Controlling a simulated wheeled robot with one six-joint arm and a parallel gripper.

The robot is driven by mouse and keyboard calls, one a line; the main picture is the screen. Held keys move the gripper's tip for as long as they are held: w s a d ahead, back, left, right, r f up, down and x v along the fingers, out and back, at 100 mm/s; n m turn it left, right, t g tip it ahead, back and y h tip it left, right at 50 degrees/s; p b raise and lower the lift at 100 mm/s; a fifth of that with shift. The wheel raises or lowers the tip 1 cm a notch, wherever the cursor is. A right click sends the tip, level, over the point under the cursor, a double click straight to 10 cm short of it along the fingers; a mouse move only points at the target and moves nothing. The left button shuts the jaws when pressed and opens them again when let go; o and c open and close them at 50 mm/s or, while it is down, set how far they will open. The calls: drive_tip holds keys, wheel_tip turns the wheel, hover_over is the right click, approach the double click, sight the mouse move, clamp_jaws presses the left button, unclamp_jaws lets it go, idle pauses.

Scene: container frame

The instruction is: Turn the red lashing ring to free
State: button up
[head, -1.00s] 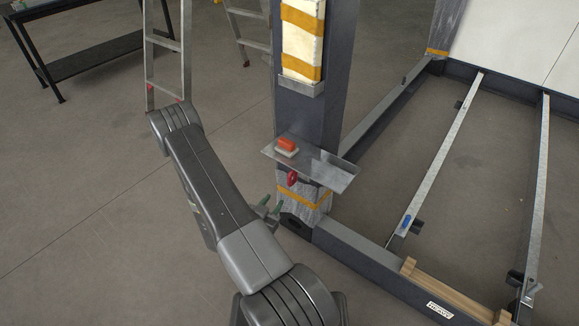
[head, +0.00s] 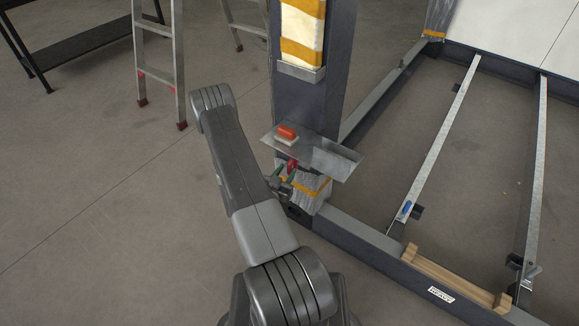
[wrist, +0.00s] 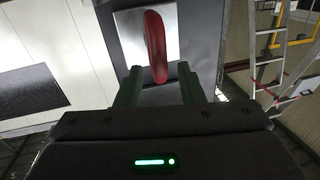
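The red lashing ring (head: 292,166) sits low on the dark corner post (head: 305,100), just under the metal shelf. In the wrist view the red ring (wrist: 155,46) is seen nearly edge-on, upright, against a bright metal plate (wrist: 130,36). My gripper (head: 282,178) is at the ring's left front in the head view. In the wrist view its two green fingers (wrist: 158,86) are apart, with the lower end of the ring between or just beyond their tips. I cannot tell whether they touch it.
A metal shelf (head: 338,160) with a red-topped block (head: 287,134) juts out just above the ring. Wrapped padding with an orange strap (head: 312,188) is below it. A ladder (head: 158,60) stands at the back left.

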sight(288, 167)
drive_tip(key=shift+x, duration=1.7)
drive_tip(key=shift+a, duration=0.1)
clamp_jaws()
